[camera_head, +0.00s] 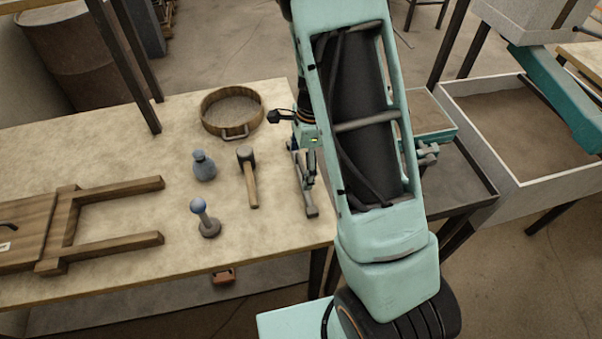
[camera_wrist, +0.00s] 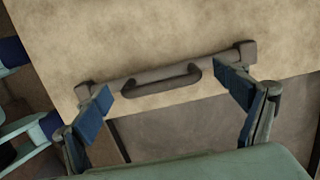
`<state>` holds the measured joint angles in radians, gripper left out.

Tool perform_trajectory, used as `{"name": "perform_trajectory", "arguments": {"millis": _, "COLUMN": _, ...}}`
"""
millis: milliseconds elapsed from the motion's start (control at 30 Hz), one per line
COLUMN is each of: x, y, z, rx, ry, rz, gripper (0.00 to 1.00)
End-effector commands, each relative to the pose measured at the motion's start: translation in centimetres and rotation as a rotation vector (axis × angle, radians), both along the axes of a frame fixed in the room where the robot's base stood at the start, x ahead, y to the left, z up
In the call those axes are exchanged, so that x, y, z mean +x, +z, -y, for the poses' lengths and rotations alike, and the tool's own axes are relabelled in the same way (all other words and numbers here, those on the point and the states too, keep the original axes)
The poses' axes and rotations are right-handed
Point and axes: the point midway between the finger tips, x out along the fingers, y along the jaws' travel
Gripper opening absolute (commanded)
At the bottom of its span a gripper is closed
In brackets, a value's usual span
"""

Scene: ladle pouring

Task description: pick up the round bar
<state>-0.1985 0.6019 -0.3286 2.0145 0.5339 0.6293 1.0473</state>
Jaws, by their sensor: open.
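The round bar (camera_wrist: 150,76) is a long grey-brown bar with a block at each end and a raised curved handle on its near side. In the wrist view it lies across the picture on the table, along its edge. In the head view the bar (camera_head: 299,182) lies near the table's right edge, partly behind my arm. My gripper (camera_wrist: 165,84) is open and empty in the wrist view. Its two blue-padded fingers stand apart, one toward each end of the bar, with the handle between them in the picture. Whether they touch the bar cannot be told.
On the table (camera_head: 120,130) are a round wooden sieve (camera_head: 205,118), a mallet (camera_head: 249,180), a blue-grey bottle (camera_head: 204,166), a ball-topped stand (camera_head: 204,222) and a wooden frame (camera_head: 105,242). A large sand-filled box (camera_head: 520,180) stands at the right. The table's middle is partly bare.

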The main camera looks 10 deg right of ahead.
Motion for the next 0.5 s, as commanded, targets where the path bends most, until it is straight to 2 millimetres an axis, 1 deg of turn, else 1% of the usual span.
{"name": "perform_trajectory", "arguments": {"millis": 33, "x": 0.0, "y": 0.02, "z": 0.0, "rx": 0.0, "ry": 0.0, "rz": 0.0, "gripper": 0.9}}
{"name": "perform_trajectory", "arguments": {"millis": 67, "x": 0.0, "y": 0.02, "z": 0.0, "rx": 0.0, "ry": 0.0, "rz": 0.0, "gripper": 0.88}}
{"name": "perform_trajectory", "arguments": {"millis": 500, "x": -0.01, "y": 0.05, "z": 0.01, "rx": 0.0, "ry": 0.0, "rz": 0.0, "gripper": 0.4}}
